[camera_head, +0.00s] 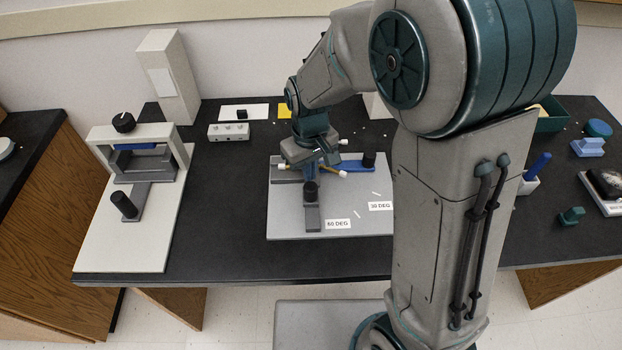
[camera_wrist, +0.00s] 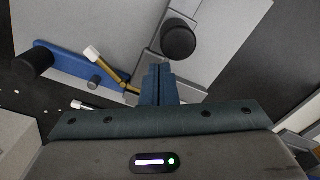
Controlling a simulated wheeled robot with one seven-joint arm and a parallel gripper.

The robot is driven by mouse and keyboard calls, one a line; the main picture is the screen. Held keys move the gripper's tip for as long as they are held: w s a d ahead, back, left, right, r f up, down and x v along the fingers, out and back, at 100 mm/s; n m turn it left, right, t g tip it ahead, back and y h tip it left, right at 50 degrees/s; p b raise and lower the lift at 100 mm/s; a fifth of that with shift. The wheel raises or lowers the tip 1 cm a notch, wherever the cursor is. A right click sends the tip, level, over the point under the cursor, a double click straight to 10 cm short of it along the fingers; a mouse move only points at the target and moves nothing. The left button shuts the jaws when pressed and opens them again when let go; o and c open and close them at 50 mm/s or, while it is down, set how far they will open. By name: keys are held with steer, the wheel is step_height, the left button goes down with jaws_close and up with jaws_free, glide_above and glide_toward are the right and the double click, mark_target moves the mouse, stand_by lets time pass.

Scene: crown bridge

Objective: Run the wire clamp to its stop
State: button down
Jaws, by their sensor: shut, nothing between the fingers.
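A grey board (camera_head: 285,222) carries a grey bar (camera_head: 312,222) with a black knob (camera_head: 310,190) and a blue bar (camera_head: 352,167) with another black knob (camera_head: 369,159). A brass rod with white ends (camera_head: 340,173) lies between them, partly hidden by my gripper. I cannot tell for certain which part is the wire clamp. My gripper (camera_head: 312,172) is above the board near the rod. In the wrist view my fingers (camera_wrist: 158,80) are shut and empty, beside the rod (camera_wrist: 106,69) and the grey bar's knob (camera_wrist: 178,39). Whether they touch anything is unclear.
At left a pale frame (camera_head: 176,141) with a black knob stands on a white board (camera_head: 102,235). A white block with holes (camera_head: 228,132) is behind. A blue-handled tool (camera_head: 538,167) and teal pieces (camera_head: 571,215) are at right. The dark table is clear in front of the grey board.

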mark_target(311, 186)
steer(key=shift+s+d, duration=0.1)
steer(key=shift+s, duration=2.65)
steer(key=shift+w, duration=0.8)
steer(key=shift+r+p, duration=2.7)
steer(key=shift+r, duration=0.85)
steer(key=s+d+r+m+t, duration=0.1)
steer(key=s+d+r+m, duration=0.2)
steer(key=d, duration=0.4)
steer(key=s+d+r+m+t, duration=0.2)
steer(key=s+d+r+m, duration=0.1)
steer(key=s+d+r, duration=0.3)
steer(key=shift+s+d+r, duration=0.15)
steer(key=shift+d+r, duration=0.3)
steer(key=shift+d, duration=0.5)
